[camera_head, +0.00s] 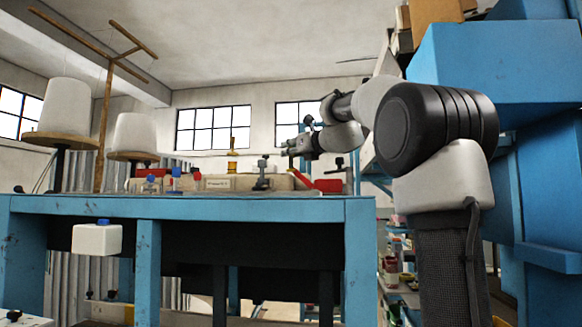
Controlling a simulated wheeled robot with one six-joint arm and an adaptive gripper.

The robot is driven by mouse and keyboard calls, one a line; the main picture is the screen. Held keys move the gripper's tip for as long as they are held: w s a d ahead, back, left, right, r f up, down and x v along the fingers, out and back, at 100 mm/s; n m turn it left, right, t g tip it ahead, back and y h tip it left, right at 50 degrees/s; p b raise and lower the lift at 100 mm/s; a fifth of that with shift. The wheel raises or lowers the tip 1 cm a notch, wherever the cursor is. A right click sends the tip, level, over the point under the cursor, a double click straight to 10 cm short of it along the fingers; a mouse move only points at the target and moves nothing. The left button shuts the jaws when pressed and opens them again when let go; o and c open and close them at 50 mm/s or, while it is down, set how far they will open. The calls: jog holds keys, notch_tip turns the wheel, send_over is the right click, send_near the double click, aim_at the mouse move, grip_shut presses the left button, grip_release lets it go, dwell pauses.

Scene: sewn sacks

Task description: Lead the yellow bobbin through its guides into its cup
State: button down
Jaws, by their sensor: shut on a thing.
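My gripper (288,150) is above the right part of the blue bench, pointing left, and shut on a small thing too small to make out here. A slim yellow-orange spool-like thing (232,158) stands upright on the bench, left of my gripper and apart from it. I cannot tell whether it is the yellow bobbin. A dark clamp-like fitting (262,172) stands below and left of my gripper. Guides and a cup cannot be told apart at this size.
The blue bench (190,208) carries a long pale block (218,183), small blue-capped items (152,184) and red parts (328,185). Two white cones (68,105) (134,134) and a wooden thread stand (103,120) rise at the left. A blue machine (540,130) fills the right.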

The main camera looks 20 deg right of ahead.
aim_at(294, 171)
jog(key=shift+r, duration=0.4)
jog(key=shift+f, duration=4)
jog(key=c, duration=1.2)
grip_release()
jog(key=s, duration=0.4)
jog(key=s+d, duration=0.1)
jog(key=s, duration=0.3)
jog(key=s+d, duration=0.1)
jog(key=s, duration=0.2)
jog(key=shift+s+d, duration=0.15)
jog(key=shift+s, duration=0.25)
